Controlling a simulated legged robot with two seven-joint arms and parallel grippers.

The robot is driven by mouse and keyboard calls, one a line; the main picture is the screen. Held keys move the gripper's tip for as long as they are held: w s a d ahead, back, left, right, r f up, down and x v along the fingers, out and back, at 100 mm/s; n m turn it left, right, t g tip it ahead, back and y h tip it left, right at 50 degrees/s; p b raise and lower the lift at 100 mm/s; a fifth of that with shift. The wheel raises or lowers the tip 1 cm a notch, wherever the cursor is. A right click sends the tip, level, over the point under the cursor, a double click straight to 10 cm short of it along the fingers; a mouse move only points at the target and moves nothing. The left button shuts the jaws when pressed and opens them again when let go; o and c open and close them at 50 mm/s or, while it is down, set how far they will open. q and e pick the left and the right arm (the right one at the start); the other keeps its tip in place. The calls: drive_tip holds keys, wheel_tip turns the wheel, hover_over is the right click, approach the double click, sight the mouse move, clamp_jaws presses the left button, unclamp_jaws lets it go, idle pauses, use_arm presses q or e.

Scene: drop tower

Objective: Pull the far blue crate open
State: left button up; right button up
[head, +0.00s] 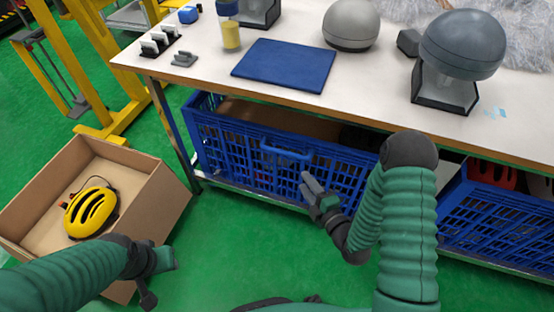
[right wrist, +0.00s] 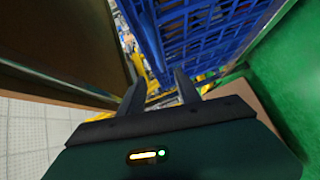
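A blue slatted crate (head: 235,160) sits on the low shelf under the left part of the workbench. Its front has a raised blue handle bar (head: 286,151). I take this as the far crate. My right gripper (head: 310,187) is just in front of its front wall, below and right of the handle. In the right wrist view its two fingers (right wrist: 160,90) stand apart with nothing held, and the blue lattice (right wrist: 200,40) fills the view ahead. Whether they touch the crate is unclear. My left gripper (head: 165,262) is low at the left, away from the crate; its fingers are unclear.
A second blue crate (head: 495,225) sits under the bench at right. A cardboard box (head: 150,205) with a yellow helmet (head: 90,211) stands on the floor at left. The workbench top (head: 365,88) holds a blue mat (head: 285,65) and domed helmets. Green floor (head: 225,250) is clear in front.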

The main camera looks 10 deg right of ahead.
sight(284, 154)
drive_tip(key=b+x, duration=0.5)
drive_tip(key=x, duration=1)
drive_tip(key=shift+w+d+f, duration=0.1)
drive_tip(key=shift+d, duration=0.1)
drive_tip(key=shift+w+a, duration=0.1)
drive_tip(key=shift+w, duration=0.3)
clamp_jaws()
drive_tip(key=shift+s, duration=0.15)
